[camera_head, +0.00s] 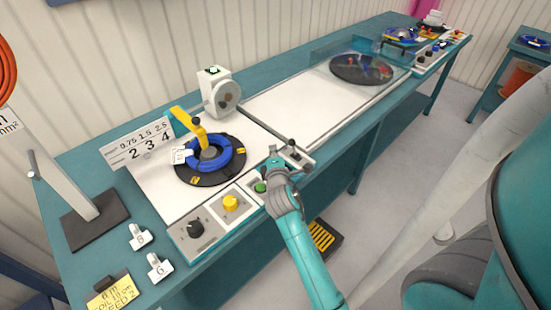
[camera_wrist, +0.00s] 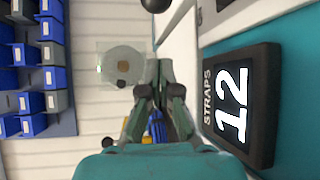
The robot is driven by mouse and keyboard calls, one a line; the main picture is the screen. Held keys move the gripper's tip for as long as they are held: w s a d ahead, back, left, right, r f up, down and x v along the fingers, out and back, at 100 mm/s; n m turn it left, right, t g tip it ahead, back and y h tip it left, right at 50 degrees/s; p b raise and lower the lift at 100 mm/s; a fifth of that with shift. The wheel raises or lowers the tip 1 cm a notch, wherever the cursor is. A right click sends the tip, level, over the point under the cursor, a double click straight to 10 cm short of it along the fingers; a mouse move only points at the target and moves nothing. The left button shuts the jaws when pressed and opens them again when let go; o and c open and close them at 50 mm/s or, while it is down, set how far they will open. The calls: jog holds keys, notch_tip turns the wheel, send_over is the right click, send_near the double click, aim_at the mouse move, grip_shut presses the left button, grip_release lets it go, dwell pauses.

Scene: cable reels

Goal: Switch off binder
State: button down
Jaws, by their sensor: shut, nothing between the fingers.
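No part carries a readable binder label, so I cannot tell which one is the binder's switch. A front control panel has a black knob (camera_head: 196,228), a yellow button (camera_head: 230,203) and a green button (camera_head: 260,187). A black-tipped lever (camera_head: 292,145) stands farther right along the front edge. My gripper (camera_head: 275,160) is shut and empty, over the panel's right end between the green button and the lever; contact cannot be told. In the wrist view my gripper (camera_wrist: 160,65) points at the bench, beside a black display (camera_wrist: 246,105) reading STRAPS 12.
A blue cable coil (camera_head: 222,165) sits on a black turntable under a yellow arm (camera_head: 187,124). A white unit (camera_head: 216,92) stands behind it. Number tags (camera_head: 139,237) and a yellow note (camera_head: 110,293) lie at front left. Another turntable (camera_head: 362,69) is under a clear cover at right.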

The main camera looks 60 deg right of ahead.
aim_at(292, 142)
jog(key=x, duration=0.3)
jog(key=shift+s+d+r, duration=0.15)
jog(key=shift+s+d, duration=0.35)
jog(key=shift+s, duration=0.25)
jog(key=shift+s+d+r, duration=0.1)
jog(key=shift+s+d, duration=0.05)
jog(key=shift+s, duration=0.35)
jog(key=shift+s+d+r, duration=0.1)
jog(key=shift+s+d, duration=0.1)
jog(key=shift+s, duration=0.25)
